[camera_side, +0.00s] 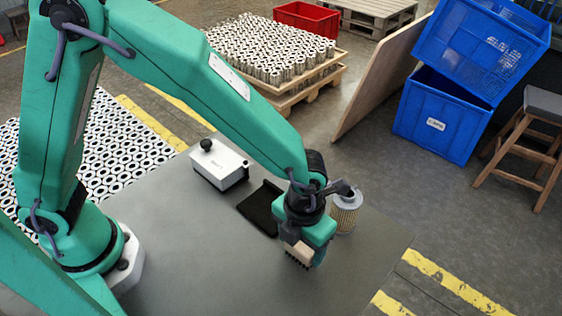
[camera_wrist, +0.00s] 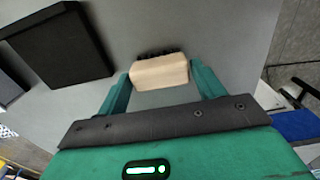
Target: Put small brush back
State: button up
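The small brush (camera_side: 297,251) has a pale wooden block and a row of dark bristles. It sits between the fingers of my gripper (camera_side: 308,254), which looks shut on it. In the side view the bristles point down, and I cannot tell whether they touch the table. In the wrist view the brush (camera_wrist: 160,72) lies across between the two green fingertips of my gripper (camera_wrist: 160,76), with bristles at its far edge. A flat black holder or tray (camera_side: 260,209) lies on the table left of my gripper; it also shows upper left in the wrist view (camera_wrist: 55,46).
A filter cartridge (camera_side: 345,212) stands just behind my gripper, partly hidden. A white box with a black knob (camera_side: 219,166) stands beyond the black tray. The grey table (camera_side: 200,255) is clear at the front. Blue crates (camera_side: 440,118) and pallets stand on the floor beyond.

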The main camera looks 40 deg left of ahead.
aim_at(300, 245)
jog(key=shift+o, duration=1.1)
jog(key=shift+r, duration=0.1)
notch_tip(300, 245, up, 12)
jog(key=shift+a+r, duration=0.1)
dwell(0.3)
